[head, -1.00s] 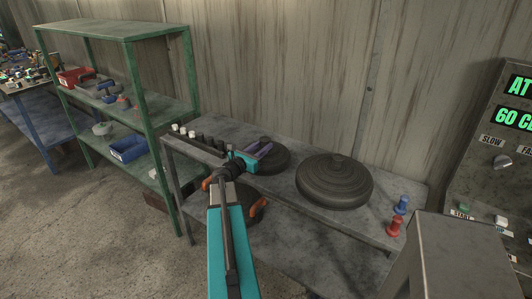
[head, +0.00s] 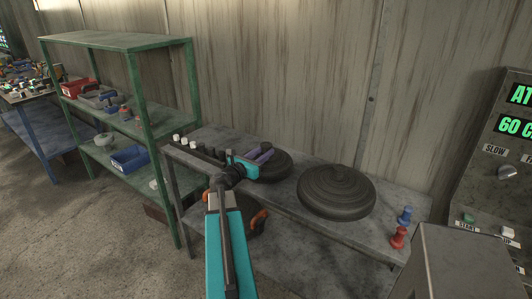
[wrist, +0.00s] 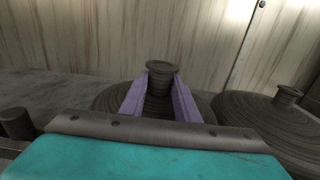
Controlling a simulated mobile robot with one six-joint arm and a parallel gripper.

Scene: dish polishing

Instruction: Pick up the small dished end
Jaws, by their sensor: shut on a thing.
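The small dished end (head: 284,168) is a dark ribbed round dish with a knob on top. It is at the bench's back edge in the head view, partly hidden by my gripper (head: 262,155). In the wrist view the small dished end (wrist: 108,97) is under my gripper (wrist: 160,80). The purple fingers are shut on its knob, one on each side. The dish looks level; I cannot tell whether it is clear of the bench. The large dished end (head: 337,193) sits to its right, and also shows in the wrist view (wrist: 265,118).
The grey bench (head: 370,232) carries a row of small dark and white pieces (head: 200,148) at left. Blue (head: 404,215) and red (head: 398,238) knobbed pieces stand at right. A green shelf (head: 115,40) is at left, a control panel (head: 500,180) at right, the wall close behind.

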